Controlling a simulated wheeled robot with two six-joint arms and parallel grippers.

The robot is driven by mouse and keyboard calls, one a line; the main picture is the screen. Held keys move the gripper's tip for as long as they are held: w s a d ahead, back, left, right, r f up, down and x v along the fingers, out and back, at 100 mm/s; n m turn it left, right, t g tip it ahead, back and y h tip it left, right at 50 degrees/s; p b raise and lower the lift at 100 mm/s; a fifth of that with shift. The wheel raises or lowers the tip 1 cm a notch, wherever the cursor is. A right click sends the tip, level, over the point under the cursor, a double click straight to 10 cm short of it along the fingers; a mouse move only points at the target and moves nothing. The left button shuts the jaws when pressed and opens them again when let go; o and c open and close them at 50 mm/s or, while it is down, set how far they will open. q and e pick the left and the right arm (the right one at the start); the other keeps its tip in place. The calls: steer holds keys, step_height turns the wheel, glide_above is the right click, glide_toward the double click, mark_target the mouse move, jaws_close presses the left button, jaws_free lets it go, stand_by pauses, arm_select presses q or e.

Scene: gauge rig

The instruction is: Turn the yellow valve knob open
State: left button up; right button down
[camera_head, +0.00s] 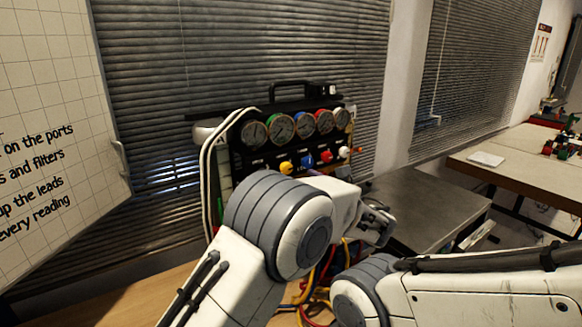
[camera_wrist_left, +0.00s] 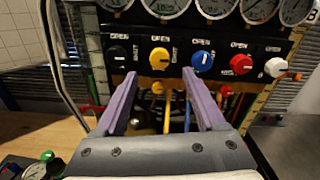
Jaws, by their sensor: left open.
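The yellow valve knob (camera_wrist_left: 159,58) sits on the black panel of the gauge rig, under an "OPEN" label. It also shows small in the head view (camera_head: 286,168), just above my left arm. In the left wrist view my left gripper (camera_wrist_left: 160,80) is open, its two purple fingers pointing at the panel. The yellow knob appears between and just beyond the fingertips, and nothing is held. I cannot tell whether a fingertip touches it. In the head view my arm hides much of the lower rig. My right gripper is out of view.
A black knob (camera_wrist_left: 118,55) is left of the yellow one; blue (camera_wrist_left: 202,62), red (camera_wrist_left: 240,65) and white (camera_wrist_left: 276,67) knobs are to the right. Gauges (camera_head: 282,127) line the rig's top. Coloured hoses hang below. A grey table (camera_head: 420,205) stands at right.

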mark_target(288, 170)
arm_select(q)
steer(key=p+x, duration=0.2)
steer(key=x, duration=0.3)
steer(key=shift+w+a+r, duration=0.15)
steer(key=shift+w+a, duration=0.3)
steer(key=shift+w, duration=0.1)
steer(key=shift+c, duration=0.4)
